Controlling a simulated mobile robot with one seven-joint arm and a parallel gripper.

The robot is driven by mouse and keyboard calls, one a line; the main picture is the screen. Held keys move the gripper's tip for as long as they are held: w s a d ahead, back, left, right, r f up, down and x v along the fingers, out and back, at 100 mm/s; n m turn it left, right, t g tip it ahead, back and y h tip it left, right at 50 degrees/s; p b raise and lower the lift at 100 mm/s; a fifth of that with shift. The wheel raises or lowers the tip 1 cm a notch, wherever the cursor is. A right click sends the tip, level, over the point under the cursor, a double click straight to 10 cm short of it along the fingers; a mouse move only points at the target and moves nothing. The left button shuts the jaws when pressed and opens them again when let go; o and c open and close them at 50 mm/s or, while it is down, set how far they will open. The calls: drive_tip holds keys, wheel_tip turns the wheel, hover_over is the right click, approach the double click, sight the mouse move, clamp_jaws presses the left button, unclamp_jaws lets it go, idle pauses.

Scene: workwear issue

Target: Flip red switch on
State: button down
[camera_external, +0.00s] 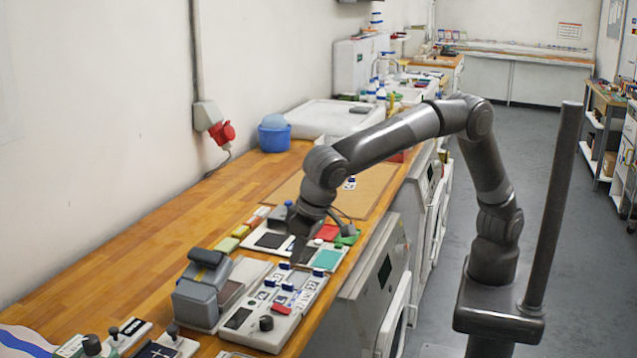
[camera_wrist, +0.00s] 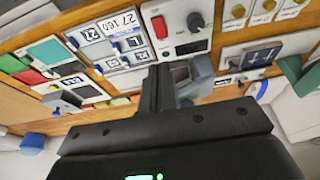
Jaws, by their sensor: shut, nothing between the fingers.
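The red switch (camera_external: 280,309) is a small red rocker on a pale control panel (camera_external: 262,338) at the front of the wooden worktop. It also shows in the wrist view (camera_wrist: 159,27) at the top middle, left of a black knob (camera_wrist: 195,22). I cannot tell which way the switch is set. My gripper (camera_external: 298,256) is shut and empty, pointing down over the far end of the panel, apart from the red switch. In the wrist view, my closed fingers (camera_wrist: 158,88) point up the picture, below the switch.
Several blue switches (camera_wrist: 123,60) share the panel. A grey box-shaped device (camera_external: 200,292) stands close on the left. A blue bucket (camera_external: 274,133) sits by the wall. The worktop's left side is mostly clear.

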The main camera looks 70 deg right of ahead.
sight(277, 307)
drive_tip(key=shift+w+r, duration=0.15)
drive_tip(key=shift+w, duration=0.4)
drive_tip(key=x, duration=1.4)
drive_tip(key=shift+s, duration=0.2)
drive_tip(key=shift+w+f, duration=0.2)
drive_tip(key=shift+f, duration=0.05)
drive_tip(key=shift+s+f, duration=0.1)
drive_tip(key=shift+s, duration=0.1)
